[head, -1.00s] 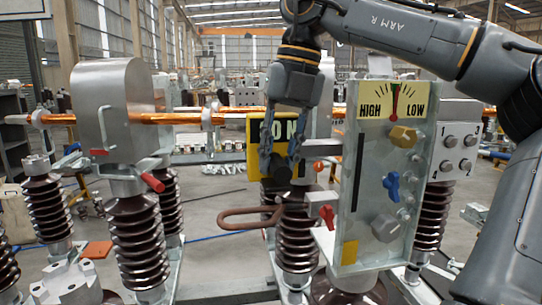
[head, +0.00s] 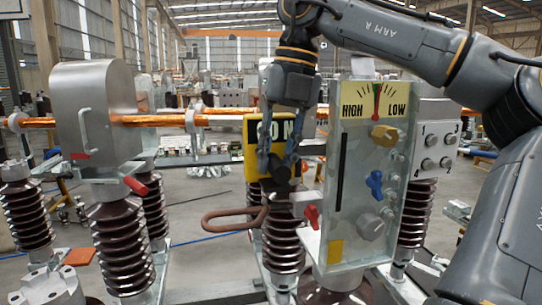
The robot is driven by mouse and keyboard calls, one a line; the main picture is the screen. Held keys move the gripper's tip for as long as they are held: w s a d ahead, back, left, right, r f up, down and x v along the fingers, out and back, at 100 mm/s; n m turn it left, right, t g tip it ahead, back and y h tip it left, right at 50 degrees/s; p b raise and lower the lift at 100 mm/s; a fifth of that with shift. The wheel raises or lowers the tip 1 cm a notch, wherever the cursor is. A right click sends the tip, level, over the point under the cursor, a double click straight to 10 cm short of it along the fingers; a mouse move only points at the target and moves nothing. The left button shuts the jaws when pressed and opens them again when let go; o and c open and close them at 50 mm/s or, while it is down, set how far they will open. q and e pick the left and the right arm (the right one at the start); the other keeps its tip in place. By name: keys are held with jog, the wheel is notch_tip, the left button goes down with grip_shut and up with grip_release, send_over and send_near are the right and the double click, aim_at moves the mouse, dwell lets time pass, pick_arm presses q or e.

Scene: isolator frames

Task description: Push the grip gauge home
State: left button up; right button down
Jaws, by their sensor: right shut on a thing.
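My left gripper is not in view.
Yellow (head: 384,134), blue (head: 375,183) and grey (head: 371,227) knobs stick out from the panel. A red lever (head: 312,216) and a brown loop handle (head: 235,218) are close below the gripper. Ribbed brown insulators (head: 121,250) and a metal housing (head: 96,110) stand left.

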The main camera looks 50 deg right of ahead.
jog(key=shift+s+d, duration=0.4)
jog(key=shift+d, duration=0.1)
jog(key=c, duration=1)
grip_release()
jog(key=shift+c, duration=0.2)
jog(key=shift+r, duration=0.1)
notch_tip(320, 180, up, 7)
jog(key=s+d, duration=0.1)
jog(key=shift+r, duration=0.15)
